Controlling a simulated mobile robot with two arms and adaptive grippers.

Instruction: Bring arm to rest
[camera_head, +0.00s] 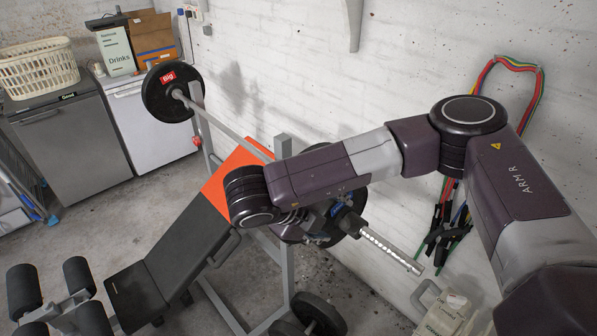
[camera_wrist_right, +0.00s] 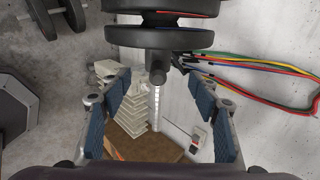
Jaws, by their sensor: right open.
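My right arm (camera_head: 320,170) comes in from the right and reaches across in front of the weight bench. My right gripper (camera_head: 325,222) is partly hidden behind the arm's wrist in the head view, close to the near end of the barbell. In the right wrist view my right gripper (camera_wrist_right: 158,92) is open, with its blue-padded fingers spread wide. The barbell's end (camera_wrist_right: 156,72) shows between and beyond them, and I see no grip on it. My left gripper is not in view.
The barbell (camera_head: 390,250) with black plates (camera_head: 170,92) lies over the bench (camera_head: 185,235). Coloured bands (camera_head: 487,72) hang on the white brick wall. Loose plates (camera_head: 318,314) are on the floor below. Cabinets (camera_head: 68,140) stand at the back left. Open floor lies left of the bench.

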